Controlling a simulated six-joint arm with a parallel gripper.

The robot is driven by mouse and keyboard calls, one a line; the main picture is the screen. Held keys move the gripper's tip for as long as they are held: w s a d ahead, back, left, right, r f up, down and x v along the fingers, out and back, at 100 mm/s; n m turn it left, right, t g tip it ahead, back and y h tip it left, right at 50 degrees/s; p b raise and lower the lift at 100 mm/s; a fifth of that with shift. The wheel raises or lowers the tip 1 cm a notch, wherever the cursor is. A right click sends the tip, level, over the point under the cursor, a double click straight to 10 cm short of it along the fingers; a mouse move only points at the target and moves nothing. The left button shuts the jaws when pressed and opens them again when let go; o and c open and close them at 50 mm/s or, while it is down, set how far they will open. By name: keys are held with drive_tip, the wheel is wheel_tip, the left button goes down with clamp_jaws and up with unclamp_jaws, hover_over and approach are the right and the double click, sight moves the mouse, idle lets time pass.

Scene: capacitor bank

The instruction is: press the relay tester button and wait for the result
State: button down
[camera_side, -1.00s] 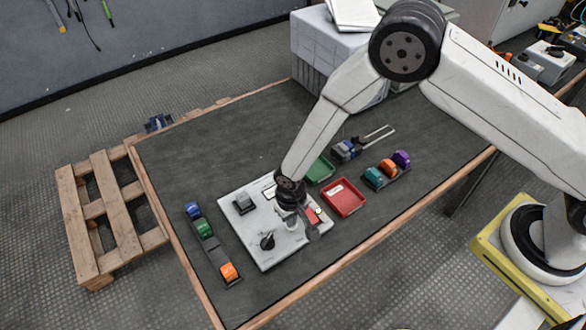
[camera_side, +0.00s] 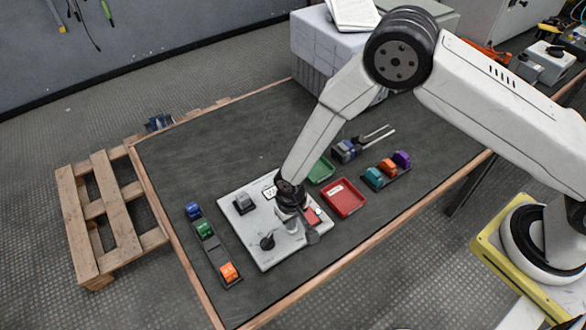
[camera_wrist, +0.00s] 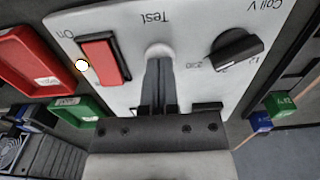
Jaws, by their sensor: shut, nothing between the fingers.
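The relay tester (camera_side: 262,245) is a pale panel on the dark table in the side view; it fills much of the wrist view (camera_wrist: 205,22). My gripper (camera_wrist: 158,62) is shut and empty, its fingertips at the round pale button (camera_wrist: 159,47) below the word "Test". The fingertips overlap the button's edge; I cannot tell how far it is pressed. In the side view my gripper (camera_side: 292,228) is low over the panel and hides the button. A red rocker switch (camera_wrist: 105,60) marked "On" and a black knob (camera_wrist: 236,50) flank the button. A small lamp (camera_wrist: 82,65) by the switch glows pale yellow.
A red tray (camera_side: 343,198) and a green tray (camera_side: 320,170) stand right of the tester. A rack with coloured relays (camera_side: 387,171) is beyond them. Another rack (camera_side: 214,246) lies along the tester's left side. The table's back left is clear.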

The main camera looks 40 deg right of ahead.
drive_tip(key=shift+r, duration=3.55)
drive_tip(key=shift+d, duration=0.1)
drive_tip(key=s+d+r+t, duration=0.1)
drive_tip(key=s+d+r, duration=0.1)
drive_tip(key=d+r, duration=1)
drive_tip(key=s+d+r+t, duration=0.1)
drive_tip(key=s+d+r, duration=0.5)
drive_tip(key=s+d, duration=0.2)
drive_tip(key=shift+s+d+t, duration=0.2)
drive_tip(key=shift+d+t, duration=0.1)
drive_tip(key=shift+d, duration=0.45)
